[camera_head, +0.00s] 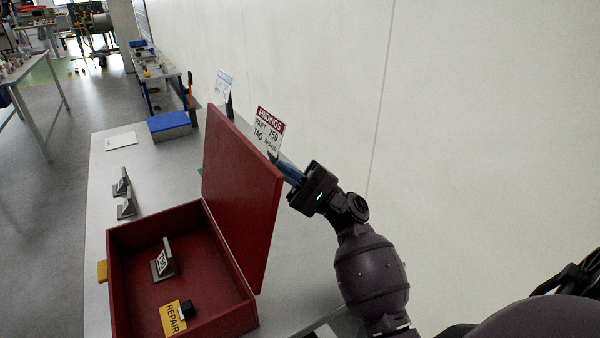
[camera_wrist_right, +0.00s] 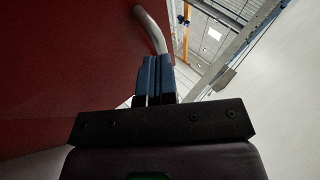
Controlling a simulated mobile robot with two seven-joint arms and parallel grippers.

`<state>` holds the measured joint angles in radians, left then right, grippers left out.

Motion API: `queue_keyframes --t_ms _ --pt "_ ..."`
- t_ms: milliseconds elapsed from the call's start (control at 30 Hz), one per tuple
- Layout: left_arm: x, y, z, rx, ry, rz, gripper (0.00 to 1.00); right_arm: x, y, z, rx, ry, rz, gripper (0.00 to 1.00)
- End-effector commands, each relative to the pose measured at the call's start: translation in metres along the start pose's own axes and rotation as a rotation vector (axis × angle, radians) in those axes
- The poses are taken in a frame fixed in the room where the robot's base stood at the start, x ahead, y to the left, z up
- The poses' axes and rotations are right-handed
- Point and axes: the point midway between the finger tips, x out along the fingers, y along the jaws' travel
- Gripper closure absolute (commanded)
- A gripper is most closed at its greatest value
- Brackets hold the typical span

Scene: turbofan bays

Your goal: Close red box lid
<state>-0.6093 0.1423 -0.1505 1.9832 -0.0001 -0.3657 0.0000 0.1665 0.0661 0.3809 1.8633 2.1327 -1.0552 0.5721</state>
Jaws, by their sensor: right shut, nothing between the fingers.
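The red box (camera_head: 118,290) stands open on the grey table. Its lid (camera_head: 238,190) is raised and roughly upright on the box's right side. My right gripper (camera_head: 286,170) is shut and empty, close behind the lid's outer face near its far upper edge. Whether it touches the lid I cannot tell. In the right wrist view, the shut blue fingers (camera_wrist_right: 154,78) are beside the red lid (camera_wrist_right: 60,70). Inside the box are a grey bracket with a tag marked 750 (camera_head: 163,261) and a yellow REPAIR label (camera_head: 173,318) with a small black block. My left gripper is out of view.
A findings card (camera_head: 267,128) stands behind the lid. A white wall (camera_head: 330,90) runs along the right.

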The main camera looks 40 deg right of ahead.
Motion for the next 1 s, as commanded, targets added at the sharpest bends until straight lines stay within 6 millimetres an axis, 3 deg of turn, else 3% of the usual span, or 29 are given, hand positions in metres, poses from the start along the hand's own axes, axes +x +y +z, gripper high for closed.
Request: queue_keyframes --t_ms 200,667,1000 --pt "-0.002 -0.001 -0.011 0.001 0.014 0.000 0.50 0.009 0.000 0.009 0.000 -0.001 0.000 1.00" --pt "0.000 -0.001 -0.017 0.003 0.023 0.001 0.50 0.010 0.000 0.010 -0.004 0.000 0.009 1.00" --pt "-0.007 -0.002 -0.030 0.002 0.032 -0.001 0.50 0.039 0.005 0.025 -0.074 -0.004 0.141 1.00"
